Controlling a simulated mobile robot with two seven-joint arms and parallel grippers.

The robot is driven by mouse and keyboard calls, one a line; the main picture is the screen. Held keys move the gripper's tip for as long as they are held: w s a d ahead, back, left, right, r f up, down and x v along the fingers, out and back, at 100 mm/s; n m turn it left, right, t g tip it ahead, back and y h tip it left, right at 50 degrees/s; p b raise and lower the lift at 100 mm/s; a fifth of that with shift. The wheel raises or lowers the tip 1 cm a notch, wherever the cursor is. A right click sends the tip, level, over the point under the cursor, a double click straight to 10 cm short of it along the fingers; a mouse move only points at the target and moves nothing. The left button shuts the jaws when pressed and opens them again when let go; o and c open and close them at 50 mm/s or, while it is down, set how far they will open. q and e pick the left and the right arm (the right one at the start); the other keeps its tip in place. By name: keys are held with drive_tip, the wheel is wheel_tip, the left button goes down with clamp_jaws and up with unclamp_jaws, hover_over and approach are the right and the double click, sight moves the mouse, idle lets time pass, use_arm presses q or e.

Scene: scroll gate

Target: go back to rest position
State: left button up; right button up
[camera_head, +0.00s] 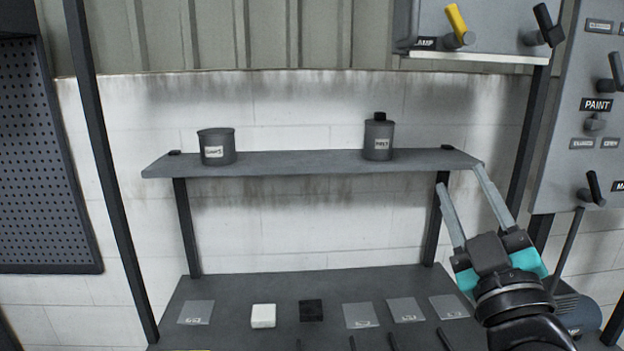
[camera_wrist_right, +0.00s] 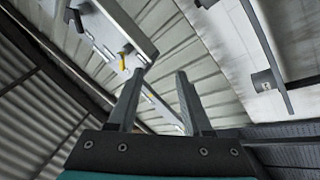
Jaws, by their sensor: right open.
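My right gripper (camera_head: 462,195) is at the right side of the head view. Its two long grey fingers are apart and empty, pointing up beside the right end of the shelf (camera_head: 300,163). In the right wrist view the fingers (camera_wrist_right: 160,90) are spread with nothing between them. My left gripper is not in either view.
A grey can (camera_head: 216,147) and a capped bottle (camera_head: 378,138) stand on the shelf. The bench below (camera_head: 240,290) bears a white block (camera_head: 263,316), a black block (camera_head: 311,310) and several labelled plates. Panels with levers (camera_head: 595,105) hang at the upper right, near my right arm.

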drive_tip(key=s+f+m+g+h, duration=0.15)
drive_tip(key=f+g, duration=0.25)
drive_tip(key=f, duration=0.5)
drive_tip(key=s+d+f+m+g, duration=0.1)
drive_tip(key=s+f+m+g, duration=0.15)
drive_tip(key=f, duration=0.55)
drive_tip(key=s+f+m+g, duration=0.1)
drive_tip(key=f+g, duration=0.3)
drive_tip(key=f, duration=0.5)
drive_tip(key=s+a+f+m+g+y, duration=0.1)
drive_tip(key=s+a+f+g, duration=0.1)
drive_tip(key=s+f+g, duration=0.5)
drive_tip(key=s+a+f+g+y, duration=0.1)
drive_tip(key=s+a+f+g, duration=0.2)
drive_tip(key=s+f, duration=0.65)
wheel_tip(320, 180, down, 24)
drive_tip(key=s+b, duration=0.3)
drive_tip(key=b, duration=0.2)
drive_tip(key=s+d+f+g+b, duration=0.1)
drive_tip(key=s+f+b, duration=0.1)
drive_tip(key=s+f, duration=0.5)
drive_tip(key=s+d+f+b, duration=0.2)
drive_tip(key=s+f, duration=0.6)
drive_tip(key=f, duration=0.4)
drive_tip(key=shift+s+d+g, duration=0.2)
drive_tip(key=shift+d+g, duration=0.05)
drive_tip(key=shift+g, duration=0.1)
